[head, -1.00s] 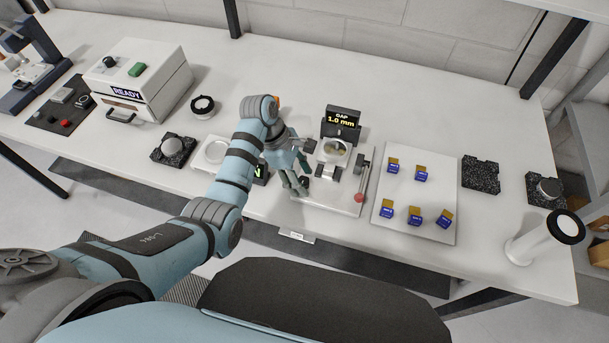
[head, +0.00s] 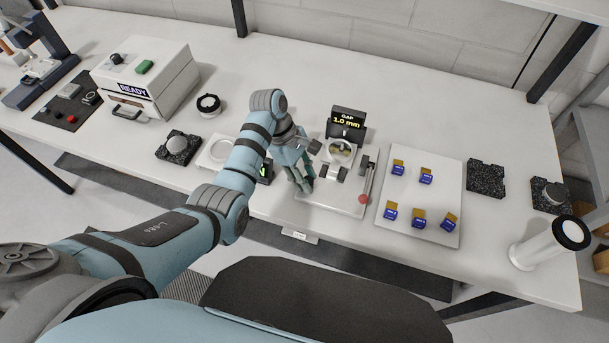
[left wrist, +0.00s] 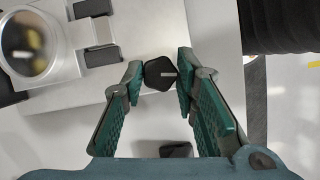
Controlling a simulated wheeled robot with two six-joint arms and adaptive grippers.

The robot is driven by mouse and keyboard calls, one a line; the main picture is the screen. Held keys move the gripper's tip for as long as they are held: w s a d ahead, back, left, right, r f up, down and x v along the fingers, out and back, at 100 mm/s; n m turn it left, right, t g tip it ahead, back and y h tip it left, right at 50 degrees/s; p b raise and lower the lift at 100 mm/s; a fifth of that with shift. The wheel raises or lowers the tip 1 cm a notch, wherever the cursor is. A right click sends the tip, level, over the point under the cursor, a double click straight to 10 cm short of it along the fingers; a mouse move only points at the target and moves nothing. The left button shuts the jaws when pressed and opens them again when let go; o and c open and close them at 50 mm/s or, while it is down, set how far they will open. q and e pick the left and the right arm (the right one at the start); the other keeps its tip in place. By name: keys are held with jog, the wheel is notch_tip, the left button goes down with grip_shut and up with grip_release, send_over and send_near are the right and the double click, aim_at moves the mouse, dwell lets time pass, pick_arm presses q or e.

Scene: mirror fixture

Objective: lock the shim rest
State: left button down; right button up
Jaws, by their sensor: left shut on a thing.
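The mirror fixture has a pale base plate (head: 330,200) at the bench front, with a round mirror (head: 340,152) in a mount, also in the left wrist view (left wrist: 30,42). A small black knob (left wrist: 162,75) with a white line stands at the plate's edge. My left gripper (head: 303,180) reaches down at the plate's left side. In the left wrist view its green-padded fingers (left wrist: 161,72) are shut on the knob, one on each side. In the head view the gripper hides the knob. The shim rest cannot be singled out for sure. My right gripper is out of view.
A GAP display (head: 346,121) reading 1.0 mm stands behind the mirror. A red-ended lever (head: 363,198) is at the plate's right. A white tray (head: 418,215) holds several blue-and-gold shims. A READY box (head: 150,78) stands left. A white cylinder (head: 545,245) stands front right.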

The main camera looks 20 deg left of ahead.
pick_arm(q)
jog(key=m+g, duration=0.1)
jog(key=m, duration=0.2)
jog(key=shift+w, duration=0.1)
jog(key=m+g+y+b, duration=0.1)
jog(key=m, duration=0.2)
jog(key=shift+w+d, duration=0.1)
jog(key=m+g+b, duration=0.1)
jog(key=m, duration=0.2)
jog(key=shift+d+f+y+b, duration=0.1)
jog(key=shift+f+y+b, duration=0.05)
jog(key=shift+y+b, duration=0.25)
jog(key=m+y+b, duration=0.1)
jog(key=m+b, duration=0.1)
jog(key=m, duration=0.1)
jog(key=shift+d+m+y+b, duration=0.15)
jog(key=shift+m+y+b, duration=0.8)
jog(key=shift+m, duration=0.95)
jog(key=shift+g, duration=0.3)
jog(key=c, duration=1.3)
grip_release()
